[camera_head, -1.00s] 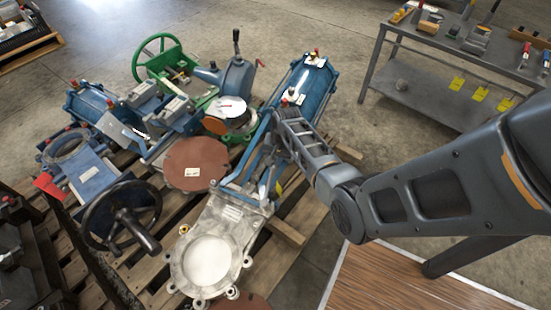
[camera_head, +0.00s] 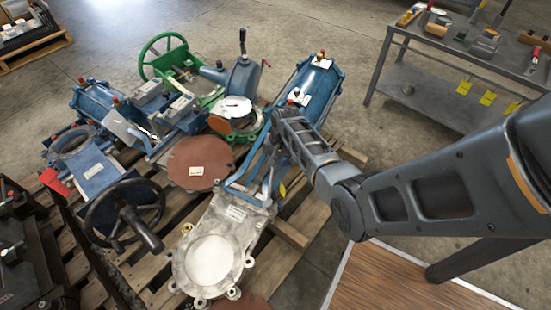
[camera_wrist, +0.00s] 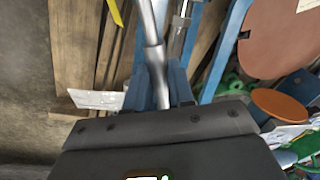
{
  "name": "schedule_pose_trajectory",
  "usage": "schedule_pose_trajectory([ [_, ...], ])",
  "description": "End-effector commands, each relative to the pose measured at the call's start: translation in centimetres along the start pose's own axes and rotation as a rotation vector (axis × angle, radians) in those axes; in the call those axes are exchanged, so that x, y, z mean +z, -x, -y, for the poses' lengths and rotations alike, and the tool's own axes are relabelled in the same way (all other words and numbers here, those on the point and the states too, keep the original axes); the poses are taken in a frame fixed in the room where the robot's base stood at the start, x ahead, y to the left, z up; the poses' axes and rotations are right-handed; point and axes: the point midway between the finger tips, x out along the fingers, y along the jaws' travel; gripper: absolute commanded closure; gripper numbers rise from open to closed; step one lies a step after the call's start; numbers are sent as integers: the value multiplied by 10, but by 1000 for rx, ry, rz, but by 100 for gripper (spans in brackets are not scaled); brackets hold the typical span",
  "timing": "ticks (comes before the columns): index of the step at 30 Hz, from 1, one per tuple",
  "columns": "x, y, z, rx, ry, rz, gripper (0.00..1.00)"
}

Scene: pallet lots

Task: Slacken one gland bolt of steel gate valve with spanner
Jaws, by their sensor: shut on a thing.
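The steel gate valve (camera_head: 238,228) lies on a pallet in the head view, pale metal body towards me. Its blue yoke (camera_head: 240,190) runs back to a blue cylinder (camera_head: 318,90). My gripper is down at the yoke, mostly hidden behind my own arm in the head view. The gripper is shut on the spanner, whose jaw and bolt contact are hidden.
Other valves crowd the pallet on the left, with a black handwheel (camera_head: 125,213), a green handwheel (camera_head: 163,55) and a brown disc (camera_head: 200,163). A grey bench (camera_head: 455,60) with tools stands at the back right. A wooden-topped table (camera_head: 385,280) is at the lower right.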

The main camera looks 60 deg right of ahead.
Motion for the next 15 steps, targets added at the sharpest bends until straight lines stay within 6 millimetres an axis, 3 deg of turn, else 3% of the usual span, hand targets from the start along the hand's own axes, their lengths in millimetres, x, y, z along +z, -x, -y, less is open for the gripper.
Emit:
schedule_pose_trajectory([
  [15,0,-2,8,0,46,10,100],
])
